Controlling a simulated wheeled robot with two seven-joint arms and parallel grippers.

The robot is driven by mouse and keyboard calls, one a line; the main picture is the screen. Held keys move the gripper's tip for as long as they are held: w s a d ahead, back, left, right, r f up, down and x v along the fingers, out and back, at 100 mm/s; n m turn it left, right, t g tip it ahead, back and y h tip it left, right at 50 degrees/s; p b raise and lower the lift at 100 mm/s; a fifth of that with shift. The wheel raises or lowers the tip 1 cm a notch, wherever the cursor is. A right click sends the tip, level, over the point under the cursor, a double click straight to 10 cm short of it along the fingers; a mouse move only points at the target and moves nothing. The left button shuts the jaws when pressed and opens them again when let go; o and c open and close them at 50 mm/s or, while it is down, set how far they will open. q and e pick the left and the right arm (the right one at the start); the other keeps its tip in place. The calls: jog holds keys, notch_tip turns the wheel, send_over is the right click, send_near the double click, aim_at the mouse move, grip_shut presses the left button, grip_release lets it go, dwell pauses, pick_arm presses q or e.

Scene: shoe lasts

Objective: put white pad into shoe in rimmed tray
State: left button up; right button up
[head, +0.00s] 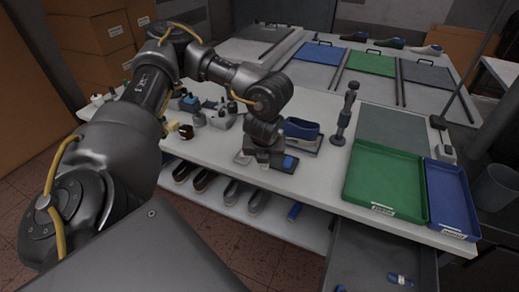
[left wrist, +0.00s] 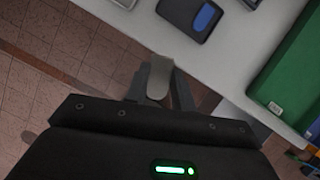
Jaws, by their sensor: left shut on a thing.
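My left gripper (head: 263,160) is near the front edge of the white table. In the left wrist view, the left gripper (left wrist: 160,88) is shut on a pale pad, the white pad (left wrist: 158,78), which sticks out past the fingertips. A blue shoe (head: 301,129) sits in a dark tray (head: 318,148) just behind and right of the gripper. A blue pad (head: 290,162) lies on a dark mat right beside the gripper; it also shows in the left wrist view (left wrist: 207,17). The gripper and wrist hide part of the mat in the head view. My right gripper is not in view.
A green tray (head: 385,184) and a blue tray (head: 451,199) stand at the table's right. A dark post (head: 345,112) stands right of the shoe. Small fixtures (head: 192,105) stand left. Several shoes (head: 232,192) lie on the shelf below.

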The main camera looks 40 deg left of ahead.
pick_arm(q)
jog(key=s+d+r+n+g+h, duration=0.1)
jog(key=d+r+n+g, duration=0.2)
jog(key=d+n, duration=0.5)
jog(key=s+d+r+n+g+h, duration=0.1)
jog(key=d+r+n+g, duration=0.3)
jog(key=n, duration=1.6)
jog(key=s+d+g, duration=0.1)
jog(key=d, duration=0.3)
jog(key=shift+s+d+r+h+b, duration=0.15)
jog(key=shift+s+h+b, duration=0.05)
jog(key=shift+h+b, duration=0.2)
